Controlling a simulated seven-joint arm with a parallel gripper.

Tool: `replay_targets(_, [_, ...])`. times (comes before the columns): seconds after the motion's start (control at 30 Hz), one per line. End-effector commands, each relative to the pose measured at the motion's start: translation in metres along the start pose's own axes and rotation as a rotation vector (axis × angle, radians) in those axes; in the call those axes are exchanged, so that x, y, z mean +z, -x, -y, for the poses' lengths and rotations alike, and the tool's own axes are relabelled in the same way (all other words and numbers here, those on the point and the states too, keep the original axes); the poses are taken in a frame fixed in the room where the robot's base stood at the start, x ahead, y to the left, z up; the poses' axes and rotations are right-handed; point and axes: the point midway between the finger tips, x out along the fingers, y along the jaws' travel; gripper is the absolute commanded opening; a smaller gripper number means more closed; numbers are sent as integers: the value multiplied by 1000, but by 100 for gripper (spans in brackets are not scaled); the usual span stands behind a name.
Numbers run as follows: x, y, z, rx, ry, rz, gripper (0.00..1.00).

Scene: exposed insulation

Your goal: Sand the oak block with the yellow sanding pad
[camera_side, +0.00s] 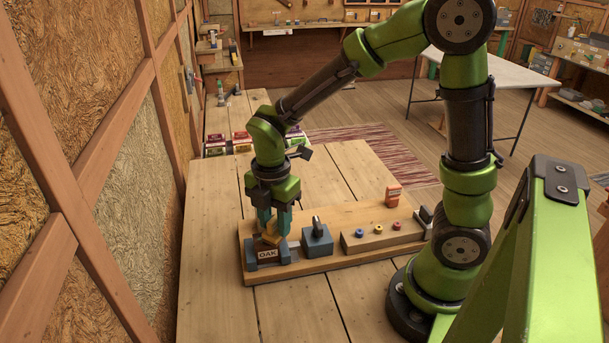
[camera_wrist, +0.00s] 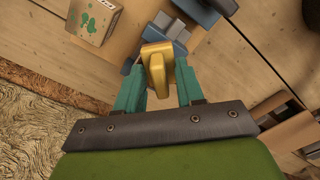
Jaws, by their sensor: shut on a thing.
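The oak block (camera_side: 267,254), labelled OAK, sits in a blue-grey clamp fixture (camera_side: 262,266) at the left end of a wooden base board (camera_side: 345,260). My gripper (camera_side: 272,229) points down just above the block. Its teal fingers are shut on the yellow sanding pad (camera_wrist: 158,68), which shows between the fingertips (camera_wrist: 158,88) in the wrist view. In the side view the pad (camera_side: 272,239) is at the top of the block. I cannot tell whether they touch. The pad and gripper hide part of the block in the wrist view.
Several packets (camera_side: 242,141) lie at the bench's far end. The front bench surface (camera_side: 215,310) is clear.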

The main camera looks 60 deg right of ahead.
Motion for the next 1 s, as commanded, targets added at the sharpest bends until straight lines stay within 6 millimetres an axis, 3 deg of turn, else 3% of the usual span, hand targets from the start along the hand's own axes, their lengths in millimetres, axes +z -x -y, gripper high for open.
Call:
replay_targets(0.57, [-38, -1, -37, -2, 2, 0, 9])
replay_targets(1.0, [-9, -1, -8, -3, -3, 0, 9])
